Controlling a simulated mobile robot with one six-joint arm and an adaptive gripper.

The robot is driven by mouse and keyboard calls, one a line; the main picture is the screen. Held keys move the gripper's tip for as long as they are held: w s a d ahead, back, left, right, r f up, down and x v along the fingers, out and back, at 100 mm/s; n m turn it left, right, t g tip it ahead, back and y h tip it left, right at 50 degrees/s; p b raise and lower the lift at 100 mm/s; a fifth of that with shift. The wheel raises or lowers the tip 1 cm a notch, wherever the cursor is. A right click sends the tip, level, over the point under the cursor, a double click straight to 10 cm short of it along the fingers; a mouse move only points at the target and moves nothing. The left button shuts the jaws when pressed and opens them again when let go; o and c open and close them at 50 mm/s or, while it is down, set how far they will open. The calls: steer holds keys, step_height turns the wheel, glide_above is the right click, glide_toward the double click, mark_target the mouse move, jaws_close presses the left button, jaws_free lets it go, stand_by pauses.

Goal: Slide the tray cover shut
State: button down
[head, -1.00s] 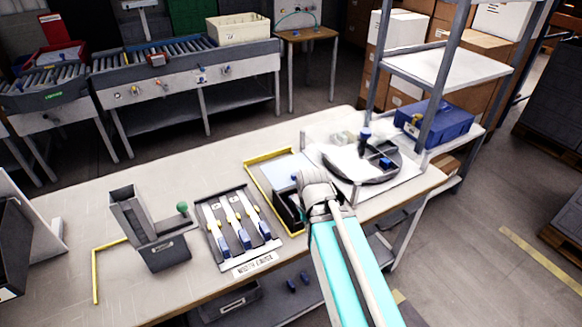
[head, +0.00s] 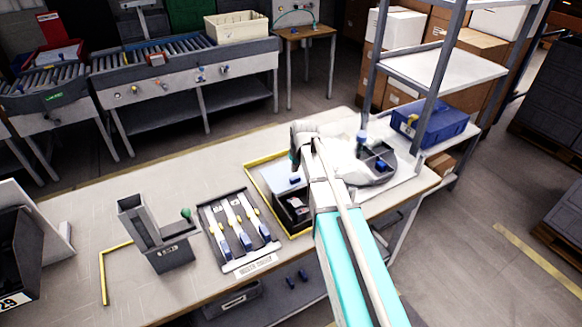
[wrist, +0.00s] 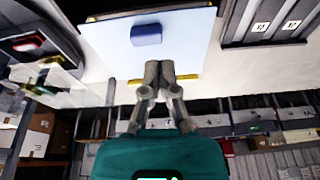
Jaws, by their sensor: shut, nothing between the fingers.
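The tray (head: 297,226) is a dark open box inside a yellow outline, right of centre on the bench. Its pale blue cover (head: 268,174) lies over the back part, leaving the front compartment uncovered, with contents too small to make out. A blue handle (head: 296,180) stands on the cover. In the wrist view the cover (wrist: 185,45) and its handle (wrist: 146,35) fill the top middle. My gripper (wrist: 160,68) is shut and empty, with its fingertips near the cover's edge and apart from the handle. In the head view my gripper (head: 294,163) is just behind the handle.
A grey holder with a green knob (head: 160,240) stands farther left.

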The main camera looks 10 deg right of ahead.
steer(key=p, duration=0.1)
glide_toward(286, 171)
steer(key=s+v, duration=0.1)
steer(key=v, duration=0.2)
steer(key=shift+d+r+n+t, duration=0.1)
steer(key=shift+d+n+t, duration=0.1)
steer(key=shift+n+t, duration=0.2)
steer(key=b+x, duration=1)
steer(key=shift+w+a+f, duration=0.1)
steer(key=shift+a+f, duration=0.05)
steer(key=shift+f, duration=0.1)
steer(key=s, duration=0.2)
steer(key=s+d, duration=0.1)
steer(key=shift+s+r, duration=0.15)
steer(key=shift+r, duration=0.15)
steer(key=shift+s+d, duration=0.15)
steer(key=shift+s, duration=0.15)
